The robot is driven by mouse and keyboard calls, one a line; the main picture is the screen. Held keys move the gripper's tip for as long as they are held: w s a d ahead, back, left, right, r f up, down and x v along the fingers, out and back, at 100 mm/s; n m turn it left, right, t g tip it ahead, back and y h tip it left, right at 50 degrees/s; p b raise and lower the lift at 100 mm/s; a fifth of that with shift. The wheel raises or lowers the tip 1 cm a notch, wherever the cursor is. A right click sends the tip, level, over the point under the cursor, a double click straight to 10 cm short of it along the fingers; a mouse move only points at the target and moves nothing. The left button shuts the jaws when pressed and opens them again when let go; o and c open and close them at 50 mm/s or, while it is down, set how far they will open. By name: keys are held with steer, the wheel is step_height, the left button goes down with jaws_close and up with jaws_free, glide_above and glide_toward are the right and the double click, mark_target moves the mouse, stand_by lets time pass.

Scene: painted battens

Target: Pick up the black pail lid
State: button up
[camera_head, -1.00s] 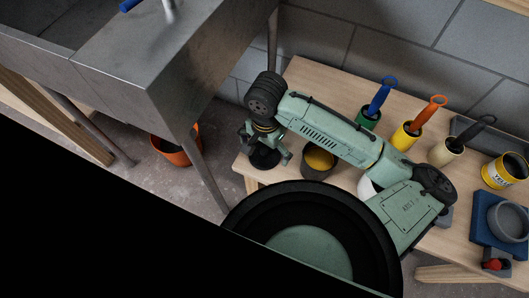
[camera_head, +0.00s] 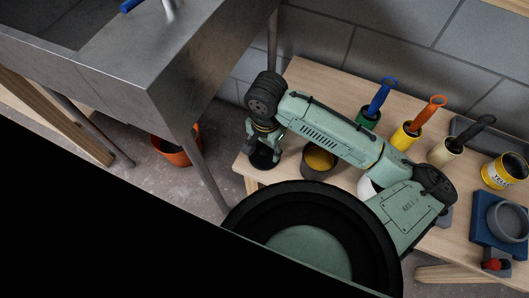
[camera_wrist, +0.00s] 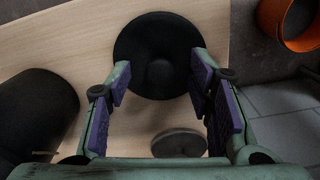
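The black pail lid (camera_head: 262,160) lies flat near the left end of the wooden bench. In the wrist view it is a round black disc (camera_wrist: 158,35) with a raised knob at its middle. My gripper (camera_head: 265,150) is over the lid, pointing down. In the wrist view my gripper (camera_wrist: 161,75) is open, with its fingertips on either side of the knob and nothing held. Whether the fingertips touch the lid is unclear.
A dark pail with yellow inside (camera_head: 319,162) stands just right of my gripper. Several handled paint pots, a yellow tin (camera_head: 503,171) and a blue tray (camera_head: 484,232) are farther right. An orange bucket (camera_head: 177,149) is on the floor. A small dark oval (camera_wrist: 180,143) shows between my fingers.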

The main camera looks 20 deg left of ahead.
steer(key=shift+s+f, duration=0.1)
steer(key=shift+f, duration=0.15)
jaws_close()
steer(key=shift+r, duration=0.1)
